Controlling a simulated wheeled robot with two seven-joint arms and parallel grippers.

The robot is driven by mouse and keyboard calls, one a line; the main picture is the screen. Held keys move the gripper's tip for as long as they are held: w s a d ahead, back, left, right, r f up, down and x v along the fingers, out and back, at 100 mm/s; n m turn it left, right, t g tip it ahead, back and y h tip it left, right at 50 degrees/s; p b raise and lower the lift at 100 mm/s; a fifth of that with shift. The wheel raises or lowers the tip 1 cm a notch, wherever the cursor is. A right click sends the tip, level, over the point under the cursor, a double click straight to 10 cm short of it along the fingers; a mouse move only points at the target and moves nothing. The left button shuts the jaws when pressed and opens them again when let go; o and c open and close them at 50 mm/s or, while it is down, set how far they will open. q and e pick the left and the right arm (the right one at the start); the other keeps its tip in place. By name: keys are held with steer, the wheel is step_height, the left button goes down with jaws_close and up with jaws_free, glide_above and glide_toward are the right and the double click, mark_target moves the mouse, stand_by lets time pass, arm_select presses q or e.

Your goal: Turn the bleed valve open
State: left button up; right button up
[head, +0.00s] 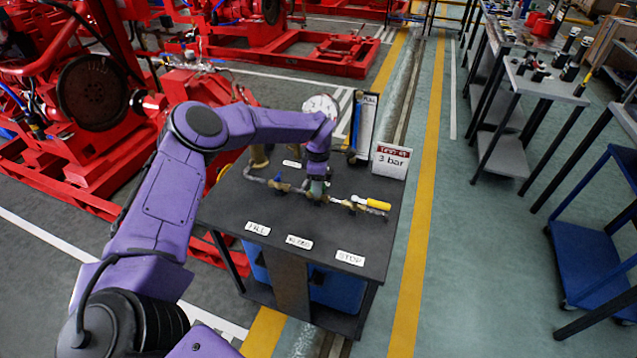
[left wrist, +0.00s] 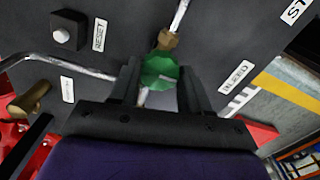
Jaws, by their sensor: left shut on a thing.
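The bleed valve has a green handle (left wrist: 160,72) on a brass fitting (left wrist: 168,39) in the left wrist view. In the head view only a bit of the green (head: 316,188) shows below my gripper. My left gripper (head: 317,178) points down over the middle of the pipe row. In the left wrist view its two fingers (left wrist: 160,80) stand on either side of the green handle, shut on it. A label reading BLEED (head: 299,242) lies on the panel top in front. My right gripper is in neither view.
Red pumpsets stand behind and left. Grey tables (head: 545,82) stand right. The floor between is free.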

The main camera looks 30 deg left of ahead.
arm_select(q)
steer(key=shift+f+n+b, duration=0.2)
steer(key=shift+n+b, duration=0.6)
steer(key=shift+b, duration=0.2)
steer(key=n+b, duration=0.2)
steer(key=shift+n, duration=0.3)
steer(key=n+b, duration=0.5)
steer(key=n, duration=0.1)
steer(key=n+b, duration=0.4)
steer(key=n, duration=0.2)
steer(key=shift+a+n, duration=0.1)
steer(key=shift+n, duration=0.3)
steer(key=n+b, duration=0.2)
steer(key=n, duration=0.1)
steer(key=shift+b, duration=0.3)
steer(key=shift+r+n+b, duration=0.2)
steer(key=shift+n+b, duration=0.6)
steer(key=shift+n, duration=0.8)
steer(key=o, duration=1.1)
steer(key=shift+c, duration=0.2)
